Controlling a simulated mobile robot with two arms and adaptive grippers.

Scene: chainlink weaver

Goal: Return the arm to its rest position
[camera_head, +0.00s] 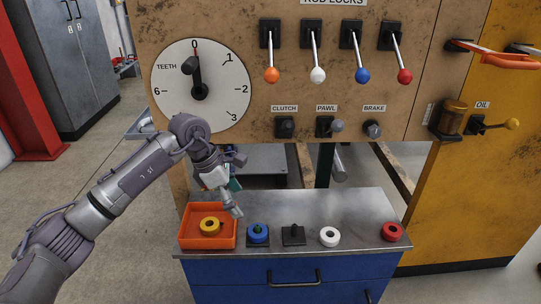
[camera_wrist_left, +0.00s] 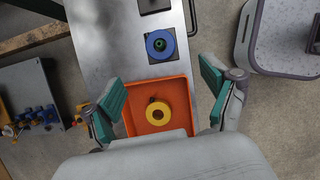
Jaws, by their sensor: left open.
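My left arm (camera_head: 120,180) reaches in from the left in the head view. Its left gripper (camera_head: 232,200) hangs above the bench, close to the orange tray. In the left wrist view the left gripper (camera_wrist_left: 161,88) has its two green-padded fingers wide apart, with nothing between them. The orange tray (camera_head: 188,241) holds a yellow ring (camera_head: 210,225); the tray (camera_wrist_left: 174,84) and yellow ring (camera_wrist_left: 158,115) show below the fingers in the wrist view. My right gripper is in neither view.
The metal-topped bench (camera_head: 340,205) carries a blue ring (camera_head: 258,233) on a post, an empty black post base (camera_head: 293,236), a white ring (camera_head: 329,236) and a red ring (camera_head: 392,232). Behind stands a panel with a dial (camera_head: 215,75) and several levers (camera_head: 317,55).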

